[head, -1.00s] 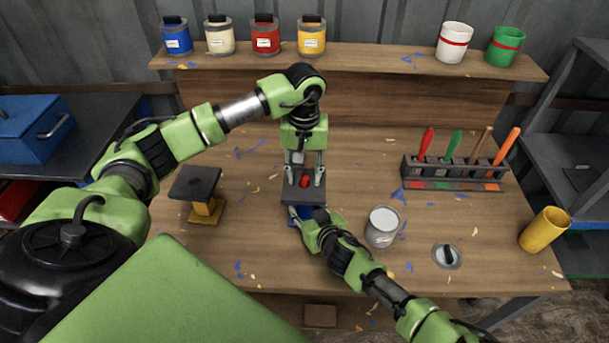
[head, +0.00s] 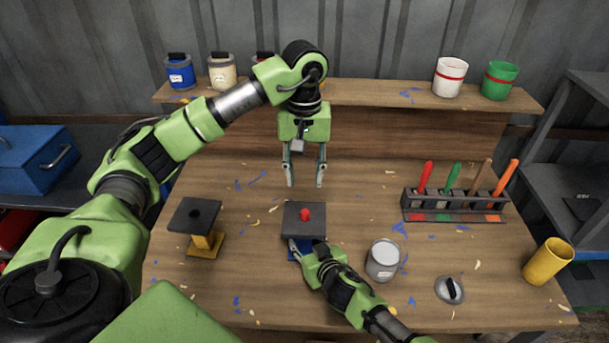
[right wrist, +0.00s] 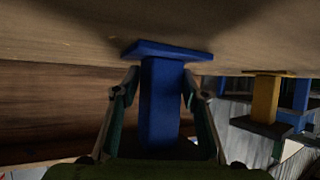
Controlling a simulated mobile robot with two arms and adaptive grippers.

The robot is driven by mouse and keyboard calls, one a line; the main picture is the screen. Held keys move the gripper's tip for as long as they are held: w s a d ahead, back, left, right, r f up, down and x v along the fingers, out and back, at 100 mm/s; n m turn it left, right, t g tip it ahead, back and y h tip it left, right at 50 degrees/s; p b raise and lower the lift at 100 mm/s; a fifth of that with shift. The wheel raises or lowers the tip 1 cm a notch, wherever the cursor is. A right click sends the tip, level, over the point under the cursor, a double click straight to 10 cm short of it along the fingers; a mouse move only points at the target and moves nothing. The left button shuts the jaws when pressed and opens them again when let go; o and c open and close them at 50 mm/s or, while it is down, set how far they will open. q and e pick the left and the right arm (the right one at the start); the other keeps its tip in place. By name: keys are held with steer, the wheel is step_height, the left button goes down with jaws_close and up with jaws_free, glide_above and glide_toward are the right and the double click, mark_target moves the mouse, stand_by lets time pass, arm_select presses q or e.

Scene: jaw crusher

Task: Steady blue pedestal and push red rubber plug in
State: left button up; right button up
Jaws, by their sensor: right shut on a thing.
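The blue pedestal has a dark square top plate (head: 304,219); its blue post (right wrist: 160,105) and foot show in the right wrist view. The red rubber plug (head: 305,214) stands upright at the middle of the plate and sticks up above it; I cannot tell how deep it sits. My right gripper (head: 303,248) is shut on the blue post below the plate, one finger on each side in the right wrist view. My left gripper (head: 304,184) is open and empty, pointing down, above and behind the plug and apart from it.
A yellow pedestal (head: 205,242) with a dark holed top stands left. Right of the blue one are a white-grey can (head: 383,260), a lid (head: 450,289), a yellow cup (head: 547,261) and a tool rack (head: 455,207). Paint pots line the back shelf (head: 370,94).

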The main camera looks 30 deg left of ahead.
steer(key=o, duration=0.9)
steer(key=shift+v, duration=6)
steer(key=shift+s, duration=0.1)
